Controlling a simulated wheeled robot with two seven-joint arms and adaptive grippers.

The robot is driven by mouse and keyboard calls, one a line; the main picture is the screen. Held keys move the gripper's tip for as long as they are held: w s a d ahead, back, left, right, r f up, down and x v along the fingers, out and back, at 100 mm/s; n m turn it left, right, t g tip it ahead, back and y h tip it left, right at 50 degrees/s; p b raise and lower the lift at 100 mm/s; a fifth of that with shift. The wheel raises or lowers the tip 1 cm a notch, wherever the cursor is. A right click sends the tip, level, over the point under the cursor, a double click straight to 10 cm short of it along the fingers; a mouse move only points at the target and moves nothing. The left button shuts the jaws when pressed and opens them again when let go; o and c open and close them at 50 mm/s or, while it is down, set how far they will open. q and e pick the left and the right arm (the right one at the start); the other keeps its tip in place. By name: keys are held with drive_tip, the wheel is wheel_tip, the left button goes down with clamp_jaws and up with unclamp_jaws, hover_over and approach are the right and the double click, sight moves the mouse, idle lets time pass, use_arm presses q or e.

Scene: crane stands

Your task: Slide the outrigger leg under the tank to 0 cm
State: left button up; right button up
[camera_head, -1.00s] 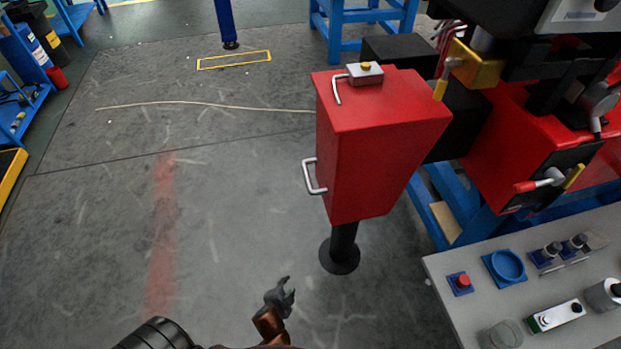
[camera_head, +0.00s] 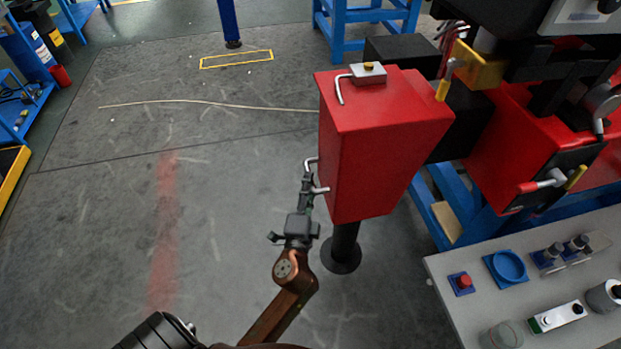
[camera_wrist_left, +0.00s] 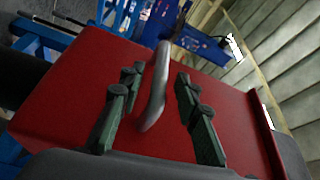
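The red tank (camera_head: 382,140) is a box with a silver bar handle (camera_head: 312,163) on its left side. Under it, the black outrigger leg (camera_head: 345,240) reaches down to a round foot (camera_head: 341,256) at the floor. My left gripper (camera_head: 309,186) is at the handle. In the left wrist view, its two fingers (camera_wrist_left: 160,100) are open, one on each side of the handle (camera_wrist_left: 156,88), with gaps visible. The red tank face (camera_wrist_left: 70,95) lies behind them. My right gripper is not in view.
A latch block with a bent lever (camera_head: 366,73) is on the tank's top. A grey table (camera_head: 480,310) with a red button and blue dish stands at the lower right. Blue frame beams (camera_head: 440,195) are behind the tank. Floor to the left is clear.

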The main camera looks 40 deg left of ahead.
use_arm(q)
drive_tip(key=shift+x, duration=1.3)
clamp_jaws()
drive_tip(key=shift+f, duration=0.1)
